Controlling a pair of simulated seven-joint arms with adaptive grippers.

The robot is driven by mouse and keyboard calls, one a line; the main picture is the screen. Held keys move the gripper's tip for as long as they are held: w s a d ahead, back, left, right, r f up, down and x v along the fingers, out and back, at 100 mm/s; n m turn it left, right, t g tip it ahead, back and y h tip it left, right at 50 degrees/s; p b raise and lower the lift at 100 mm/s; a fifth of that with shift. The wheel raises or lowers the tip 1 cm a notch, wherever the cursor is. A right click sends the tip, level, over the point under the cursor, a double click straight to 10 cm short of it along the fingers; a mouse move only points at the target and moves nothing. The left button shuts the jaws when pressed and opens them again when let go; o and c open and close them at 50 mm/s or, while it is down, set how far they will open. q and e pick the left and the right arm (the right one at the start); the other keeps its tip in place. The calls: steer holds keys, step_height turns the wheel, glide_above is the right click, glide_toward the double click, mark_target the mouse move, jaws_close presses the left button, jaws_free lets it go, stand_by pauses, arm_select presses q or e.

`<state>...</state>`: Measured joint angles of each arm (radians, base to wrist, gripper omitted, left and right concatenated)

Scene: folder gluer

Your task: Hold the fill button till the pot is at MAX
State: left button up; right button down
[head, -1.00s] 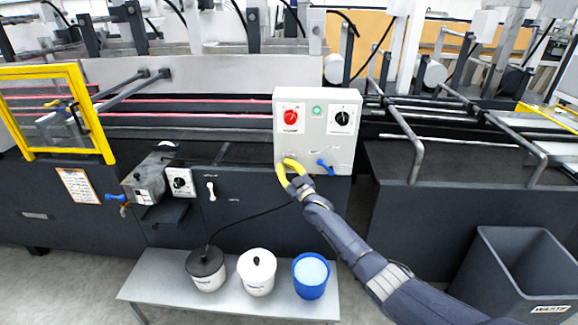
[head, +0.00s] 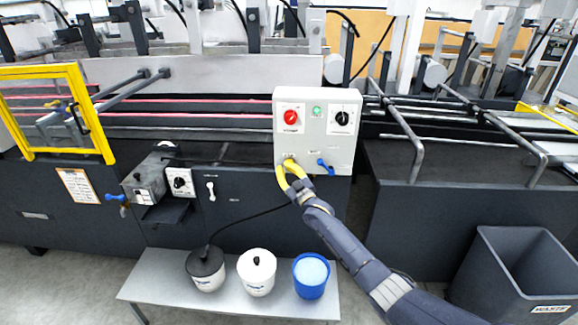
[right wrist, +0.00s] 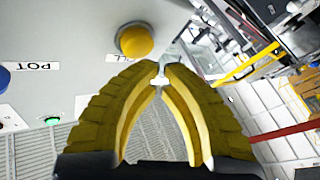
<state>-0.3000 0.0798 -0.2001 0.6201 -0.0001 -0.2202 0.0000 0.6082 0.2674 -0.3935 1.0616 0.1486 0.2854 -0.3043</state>
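The white control box (head: 316,130) stands on the front of the machine. In the right wrist view a round yellow button (right wrist: 135,40) sits on its face, beside a partly hidden label ending in "LL". My left gripper is out of view.
A low bench (head: 150,283) holds a dark-lidded pot, a white pot and a blue bucket. A waste bin (head: 520,265) stands right.

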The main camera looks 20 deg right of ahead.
steer(key=shift+s, duration=0.1)
steer(key=shift+s+a, duration=0.3)
steer(key=shift+s, duration=0.45)
steer(key=shift+s+a, duration=0.3)
steer(key=shift+s, duration=0.45)
steer(key=shift+s+a, duration=0.3)
steer(key=shift+s, duration=0.45)
